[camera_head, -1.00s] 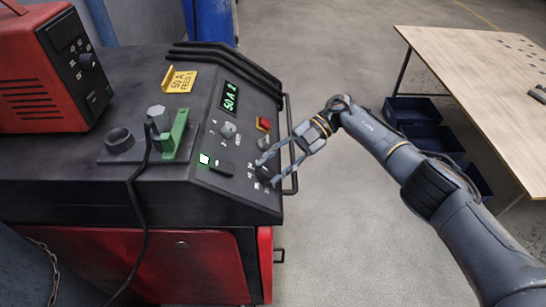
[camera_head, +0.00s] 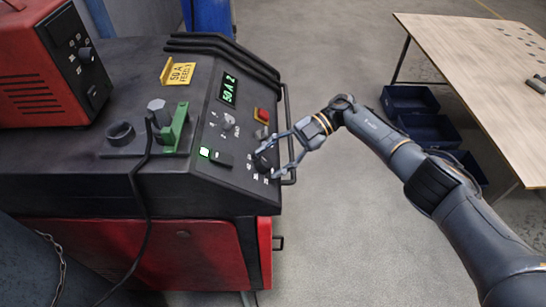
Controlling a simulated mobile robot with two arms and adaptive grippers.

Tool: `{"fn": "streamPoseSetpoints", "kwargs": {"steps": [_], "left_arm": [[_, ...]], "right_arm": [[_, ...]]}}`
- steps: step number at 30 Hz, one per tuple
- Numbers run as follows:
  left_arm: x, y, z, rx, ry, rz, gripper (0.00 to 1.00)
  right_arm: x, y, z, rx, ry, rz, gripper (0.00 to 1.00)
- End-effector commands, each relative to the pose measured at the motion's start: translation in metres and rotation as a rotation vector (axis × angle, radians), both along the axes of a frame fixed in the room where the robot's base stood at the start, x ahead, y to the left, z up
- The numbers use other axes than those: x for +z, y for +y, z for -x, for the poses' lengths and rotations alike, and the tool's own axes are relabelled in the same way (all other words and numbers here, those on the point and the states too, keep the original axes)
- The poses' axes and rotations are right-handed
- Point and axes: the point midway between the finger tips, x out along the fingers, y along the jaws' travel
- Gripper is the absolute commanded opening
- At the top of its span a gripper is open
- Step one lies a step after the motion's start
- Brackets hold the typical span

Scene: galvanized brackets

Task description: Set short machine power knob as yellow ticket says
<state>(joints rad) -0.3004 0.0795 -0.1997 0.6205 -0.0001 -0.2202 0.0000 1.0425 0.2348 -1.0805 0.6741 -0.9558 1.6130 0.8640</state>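The short machine (camera_head: 110,193) is a low dark cabinet with a red front, at left. A yellow ticket (camera_head: 179,73) stands on its top; it reads 50 A, with a second line that looks like FEED and an unclear digit. The green display (camera_head: 229,89) reads "50 A 2". An upper knob (camera_head: 228,122) with marks around it sits below the display. A dark lower knob (camera_head: 263,160) sits near the panel's front edge. My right gripper (camera_head: 267,163) has its fingers on either side of this lower knob. Whether they press on it is unclear. My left gripper is out of view.
A red unit (camera_head: 40,75) with its own knobs stands on the machine's top. A red button (camera_head: 262,115), a lit green switch (camera_head: 206,152) and a rail handle (camera_head: 289,130) are near my gripper. A wooden table (camera_head: 470,65) with blue bins (camera_head: 410,100) stands right; floor between is clear.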

Motion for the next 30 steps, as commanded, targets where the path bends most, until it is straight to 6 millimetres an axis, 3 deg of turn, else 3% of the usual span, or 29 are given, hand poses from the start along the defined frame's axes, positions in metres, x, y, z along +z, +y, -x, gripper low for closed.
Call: {"fn": "streamPoseSetpoints", "kwargs": {"steps": [11,20,30], "left_arm": [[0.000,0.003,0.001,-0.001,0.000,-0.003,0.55],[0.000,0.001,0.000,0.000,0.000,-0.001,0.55],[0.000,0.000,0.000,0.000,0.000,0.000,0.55]], "right_arm": [[0.003,-0.004,-0.004,-0.003,-0.001,0.000,0.60],[0.019,-0.043,-0.024,-0.005,-0.001,0.000,0.60],[0.026,-0.060,-0.033,0.001,0.000,-0.001,0.60]]}}
